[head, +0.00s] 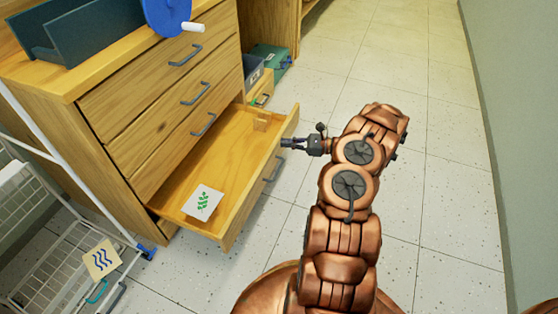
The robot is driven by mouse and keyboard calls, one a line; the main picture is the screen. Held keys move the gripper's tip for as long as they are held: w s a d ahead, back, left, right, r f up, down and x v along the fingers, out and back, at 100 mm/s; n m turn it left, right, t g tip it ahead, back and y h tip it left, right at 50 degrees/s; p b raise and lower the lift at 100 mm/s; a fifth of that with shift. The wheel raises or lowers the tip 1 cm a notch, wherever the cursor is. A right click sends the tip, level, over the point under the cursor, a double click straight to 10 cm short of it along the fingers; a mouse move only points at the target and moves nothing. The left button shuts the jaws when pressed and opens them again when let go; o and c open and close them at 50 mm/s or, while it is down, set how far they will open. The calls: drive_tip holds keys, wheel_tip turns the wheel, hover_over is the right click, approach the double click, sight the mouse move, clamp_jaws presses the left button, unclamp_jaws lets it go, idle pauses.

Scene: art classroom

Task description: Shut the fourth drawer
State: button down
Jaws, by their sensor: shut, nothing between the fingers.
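The fourth drawer (228,150), counted from the top, is a wooden drawer low in the cabinet (90,85). It stands pulled out well to the right. Its front panel (250,192) has a grey bar handle (272,170) on the outer face. A white card with a green leaf print (203,203) lies in the drawer. The three drawers above are shut. My gripper (286,143) is shut and empty, pointing left. In the picture its fingertips overlap the front panel, just above the handle. I cannot tell whether they touch it.
A wire basket cart (70,270) with a wave-print card (101,259) stands at lower left. A blue disc (167,14) and dark tray (85,28) sit on the cabinet. Green and grey bins (270,57) stand behind. The tiled floor (425,130) to the right is clear up to the wall.

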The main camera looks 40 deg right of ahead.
drive_tip(key=s+d+f+m+t+h+b, duration=0.4)
drive_tip(key=d+f, duration=0.4)
drive_tip(key=f, duration=0.4)
drive_tip(key=g+b, duration=0.1)
drive_tip(key=b, duration=0.2)
approach(272, 152)
drive_tip(key=shift+y, duration=0.4)
drive_tip(key=x, duration=0.3)
drive_tip(key=f+x, duration=0.1)
drive_tip(key=x, duration=0.1)
drive_tip(key=shift+w+d, duration=0.3)
drive_tip(key=shift+w, duration=0.05)
drive_tip(key=shift+r+b+x, duration=0.2)
drive_tip(key=shift+b+x, duration=0.25)
drive_tip(key=shift+x, duration=0.5)
